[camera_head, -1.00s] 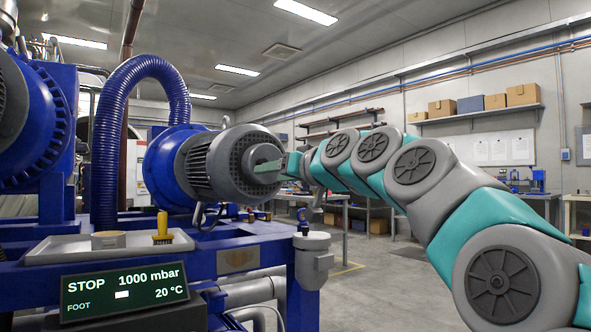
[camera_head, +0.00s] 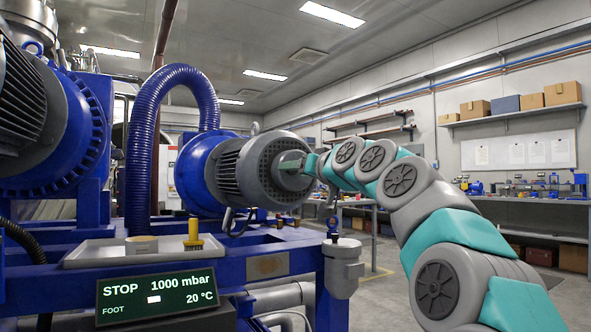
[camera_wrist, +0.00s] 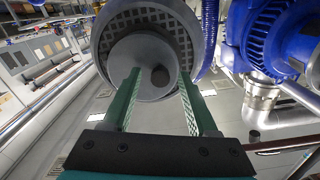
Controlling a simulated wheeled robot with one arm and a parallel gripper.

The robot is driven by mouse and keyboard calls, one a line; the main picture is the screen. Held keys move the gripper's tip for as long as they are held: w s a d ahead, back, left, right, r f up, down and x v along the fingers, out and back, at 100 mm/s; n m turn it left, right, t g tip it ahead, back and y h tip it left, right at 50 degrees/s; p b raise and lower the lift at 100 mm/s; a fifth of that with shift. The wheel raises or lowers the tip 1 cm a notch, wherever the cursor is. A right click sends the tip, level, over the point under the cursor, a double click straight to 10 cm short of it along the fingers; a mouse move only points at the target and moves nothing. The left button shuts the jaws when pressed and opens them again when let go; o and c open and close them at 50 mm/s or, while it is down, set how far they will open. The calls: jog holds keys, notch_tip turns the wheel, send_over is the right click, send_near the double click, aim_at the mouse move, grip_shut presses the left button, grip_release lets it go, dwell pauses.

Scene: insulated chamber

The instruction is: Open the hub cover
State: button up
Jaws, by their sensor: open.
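A grey motor-like housing (camera_head: 248,170) with a round end stands at the end of a blue drum. In the wrist view its dark grid-patterned end (camera_wrist: 183,28) surrounds a smooth grey round hub cover (camera_wrist: 128,62). A small darker round spot (camera_wrist: 160,75) shows on the cover, between my fingers. My gripper (camera_wrist: 159,74) is open, with its two green fingers pointing at the cover and nothing held. In the head view my gripper (camera_head: 293,162) is at the housing's end and hides part of the cover. Whether the fingertips touch it I cannot tell.
A pale tray (camera_head: 95,252) with a yellow-handled brush (camera_head: 194,232) and a tan roll (camera_head: 141,243) sits on the blue frame. A display (camera_head: 160,289) reads STOP, 1000 mbar. A blue hose (camera_head: 140,150) arches behind.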

jog(key=shift+w+a, duration=0.2)
jog(key=shift+w, duration=0.05)
jog(key=shift+c, duration=0.3)
grip_shut()
dwell(1.0)
